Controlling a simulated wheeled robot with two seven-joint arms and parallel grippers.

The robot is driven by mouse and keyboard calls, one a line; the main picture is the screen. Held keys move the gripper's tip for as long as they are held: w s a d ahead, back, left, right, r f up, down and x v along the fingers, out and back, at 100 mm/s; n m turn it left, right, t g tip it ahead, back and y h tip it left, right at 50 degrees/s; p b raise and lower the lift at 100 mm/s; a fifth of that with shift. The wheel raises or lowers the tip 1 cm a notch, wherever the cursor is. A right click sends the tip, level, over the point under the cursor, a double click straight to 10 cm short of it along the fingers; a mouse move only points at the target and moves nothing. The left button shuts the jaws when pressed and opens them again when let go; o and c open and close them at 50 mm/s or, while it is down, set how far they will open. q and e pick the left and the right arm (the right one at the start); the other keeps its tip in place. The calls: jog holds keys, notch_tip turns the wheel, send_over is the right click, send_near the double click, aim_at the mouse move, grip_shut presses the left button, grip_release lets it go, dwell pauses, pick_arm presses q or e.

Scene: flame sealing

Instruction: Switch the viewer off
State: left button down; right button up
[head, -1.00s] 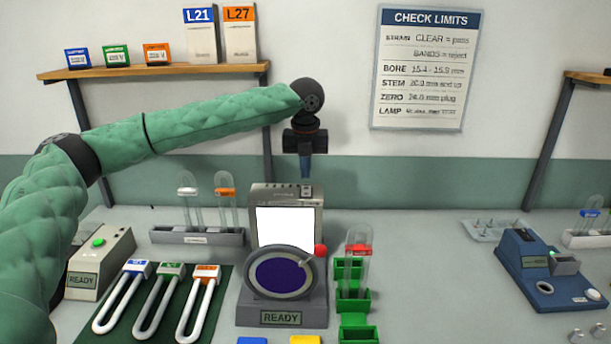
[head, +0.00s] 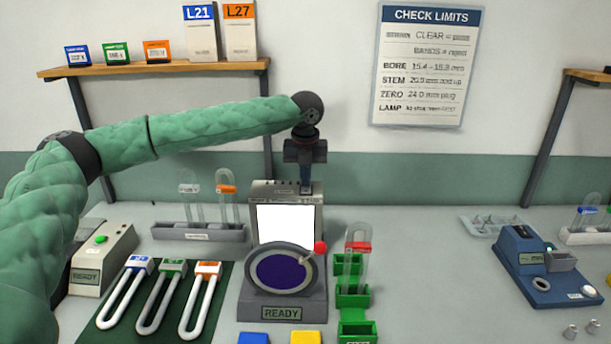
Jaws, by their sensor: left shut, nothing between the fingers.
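The viewer (head: 284,188) is a grey box with a bright white lit screen, standing at the back middle of the table. A round dark-blue disc on a grey stand (head: 283,308) marked READY stands in front of it, with a red-knobbed lever at its upper right. My left gripper (head: 306,190) points straight down at the right part of the viewer's top, where a switch showed before. Its fingers are shut and empty, and their tips hide the switch. They look touching or nearly so. My right gripper is out of view.
A rack with glass tubes (head: 198,232) stands left of the viewer. A green holder (head: 352,299) with a red-capped tube stands to the right. U-shaped tubes lie on a dark green mat (head: 112,325). A blue device (head: 540,276) is far right.

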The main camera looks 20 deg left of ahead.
pick_arm(q)
jog(key=shift+w+f, duration=0.1)
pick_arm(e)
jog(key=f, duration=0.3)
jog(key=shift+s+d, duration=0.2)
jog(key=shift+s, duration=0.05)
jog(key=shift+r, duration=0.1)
pick_arm(q)
jog(key=shift+s+d+p, duration=0.1)
jog(key=shift+s+p, duration=0.2)
jog(key=shift+p, duration=0.25)
jog(key=shift+s+d+r+p, duration=0.15)
jog(key=shift+s+r+p, duration=0.05)
jog(key=shift+s+p, duration=0.25)
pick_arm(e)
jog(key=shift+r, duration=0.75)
